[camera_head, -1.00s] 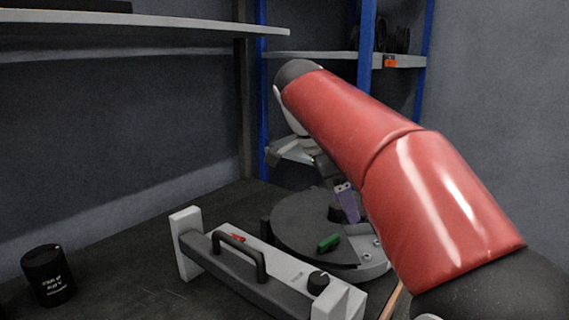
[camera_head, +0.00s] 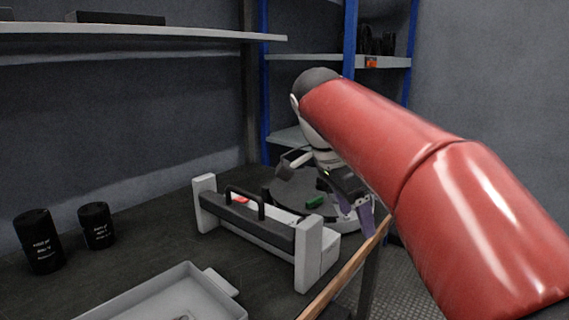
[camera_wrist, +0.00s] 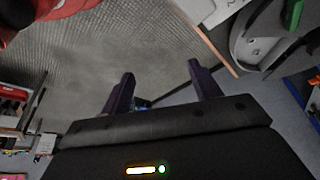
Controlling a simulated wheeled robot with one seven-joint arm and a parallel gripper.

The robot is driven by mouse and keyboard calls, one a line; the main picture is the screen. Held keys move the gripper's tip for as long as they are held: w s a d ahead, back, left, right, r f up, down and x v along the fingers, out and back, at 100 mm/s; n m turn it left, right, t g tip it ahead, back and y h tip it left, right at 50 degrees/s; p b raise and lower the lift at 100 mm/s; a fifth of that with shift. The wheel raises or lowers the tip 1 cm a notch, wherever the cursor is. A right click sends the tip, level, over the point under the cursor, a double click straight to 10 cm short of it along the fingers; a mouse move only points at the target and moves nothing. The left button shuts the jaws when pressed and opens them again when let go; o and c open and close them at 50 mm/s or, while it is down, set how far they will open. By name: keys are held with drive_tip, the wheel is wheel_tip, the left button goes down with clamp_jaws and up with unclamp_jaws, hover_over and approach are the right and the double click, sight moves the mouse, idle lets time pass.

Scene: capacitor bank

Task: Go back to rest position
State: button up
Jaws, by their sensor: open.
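My gripper (camera_wrist: 163,88) is open and empty in the wrist view, its two purple fingers apart with floor behind them. In the head view my red arm reaches in from the right. The gripper's purple fingers (camera_head: 366,217) hang beside the right edge of the round dark turntable (camera_head: 287,188), near the table edge. A small green piece (camera_head: 315,202) lies on the turntable; a green part also shows at the top right of the wrist view (camera_wrist: 292,14). Part of the turntable is hidden behind my arm and gripper.
A white-ended unit with a black handle (camera_head: 262,220) stands on the table in front of the turntable. Two black cylinders (camera_head: 39,241) (camera_head: 97,226) stand at left. A grey tray (camera_head: 160,297) lies at the front. Shelves (camera_head: 150,32) line the back; open floor (camera_head: 408,275) is at right.

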drive_tip(key=s+d+f+n+t+y, duration=0.2)
drive_tip(key=s+f+n, duration=0.5)
drive_tip(key=s+f, duration=0.1)
drive_tip(key=s+d+f+n+t+y, duration=0.1)
drive_tip(key=s+f+n+t, duration=0.1)
drive_tip(key=s+f+n, duration=0.5)
wheel_tip(320, 180, down, 3)
drive_tip(key=shift+s+d+r+n+t+y, duration=0.1)
drive_tip(key=shift+s+d+n+t+y, duration=0.25)
drive_tip(key=shift+s, duration=0.65)
drive_tip(key=shift+c, duration=0.4)
